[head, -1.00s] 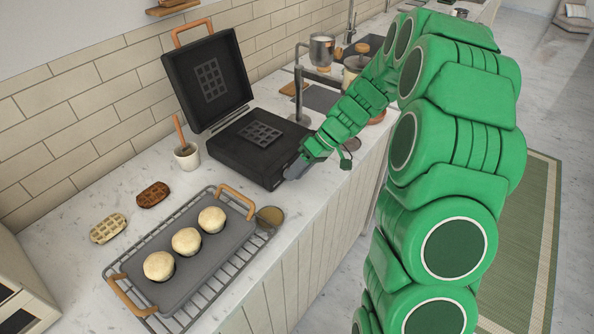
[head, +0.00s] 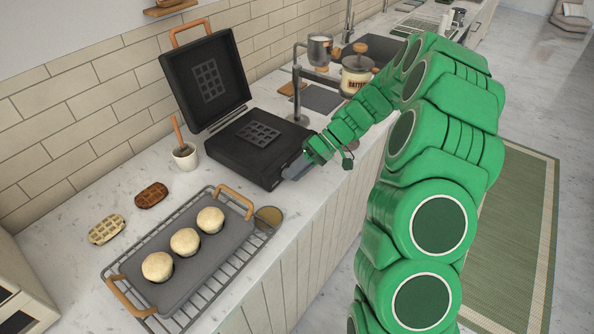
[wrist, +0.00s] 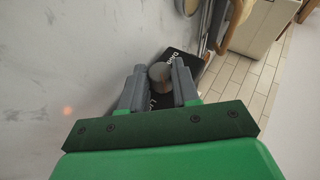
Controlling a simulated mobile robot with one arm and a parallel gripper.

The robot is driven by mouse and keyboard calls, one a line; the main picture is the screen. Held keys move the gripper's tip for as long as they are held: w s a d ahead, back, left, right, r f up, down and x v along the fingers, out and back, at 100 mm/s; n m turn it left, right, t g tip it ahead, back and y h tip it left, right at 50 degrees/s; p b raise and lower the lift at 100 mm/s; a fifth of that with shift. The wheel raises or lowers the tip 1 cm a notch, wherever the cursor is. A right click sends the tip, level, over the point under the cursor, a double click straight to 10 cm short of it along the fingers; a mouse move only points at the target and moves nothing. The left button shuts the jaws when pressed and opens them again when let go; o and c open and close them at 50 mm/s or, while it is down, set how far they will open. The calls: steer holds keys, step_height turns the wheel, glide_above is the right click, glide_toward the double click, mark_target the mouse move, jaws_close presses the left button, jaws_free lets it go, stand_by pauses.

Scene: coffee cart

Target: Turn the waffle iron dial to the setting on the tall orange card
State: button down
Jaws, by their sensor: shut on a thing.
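The open black waffle iron (head: 235,158) stands on the counter with its lid (head: 208,78) raised. My gripper (head: 288,172) is at the iron's front right side, low by the counter edge. In the wrist view, my gripper's two grey fingers (wrist: 160,88) are shut on a round grey-brown dial (wrist: 160,72). A black panel (wrist: 183,62) with white lettering shows behind it; the lettering is partly covered and I cannot read the setting. The dial is hidden in the head view. I cannot make out a tall orange card in any view.
A grey griddle tray (head: 190,262) with three round pale cakes sits on a wire rack (head: 225,275) at the front. Two waffles (head: 107,229) lie to its left. A white cup (head: 185,157) stands beside the iron. A butter pot (head: 358,72) is behind my arm.

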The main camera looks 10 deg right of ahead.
steer(key=c, duration=0.8)
jaws_free()
step_height(320, 180, up, 3)
steer(key=shift+r, duration=0.2)
steer(key=shift+s+d+r, duration=0.2)
steer(key=shift+s+r, duration=1.4)
steer(key=shift+s, duration=0.7)
steer(key=shift+s+d+r, duration=0.15)
steer(key=shift+s+r, duration=1.45)
steer(key=shift+s, duration=0.75)
steer(key=shift+s+d+r, duration=0.2)
steer(key=shift+s+r, duration=1.4)
steer(key=shift+s, duration=0.7)
